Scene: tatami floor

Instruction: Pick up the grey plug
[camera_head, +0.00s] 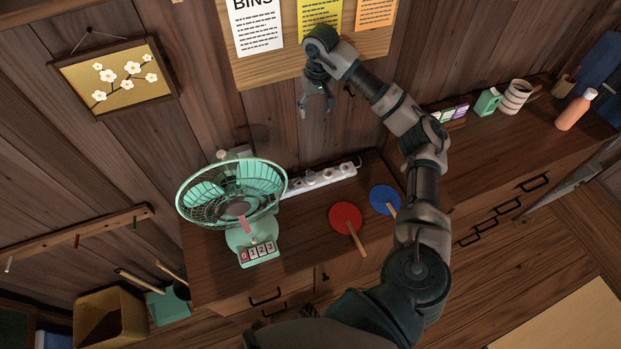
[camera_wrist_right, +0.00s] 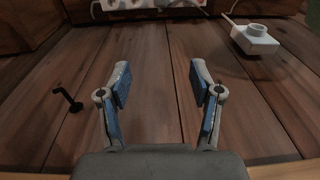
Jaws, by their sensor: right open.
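My right gripper (camera_head: 316,108) is open and empty, pointing down in front of the wooden wall below the notice board. In the right wrist view its fingers (camera_wrist_right: 160,80) are spread with only planks between them. A white power strip (camera_head: 322,179) lies at the back of the cabinet top, below the gripper; its edge shows in the wrist view (camera_wrist_right: 140,6). A pale box with a round plug-like piece and a cord (camera_wrist_right: 256,33) sits on the wall at the wrist view's upper right. I cannot tell which piece is the grey plug. My left gripper is out of view.
A green fan (camera_head: 236,200) stands left on the cabinet top (camera_head: 300,240). A red paddle (camera_head: 345,218) and a blue paddle (camera_head: 383,199) lie right of it. A dark hook (camera_wrist_right: 68,98) sticks out of the wall near the gripper. The notice board (camera_head: 285,68) is close above.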

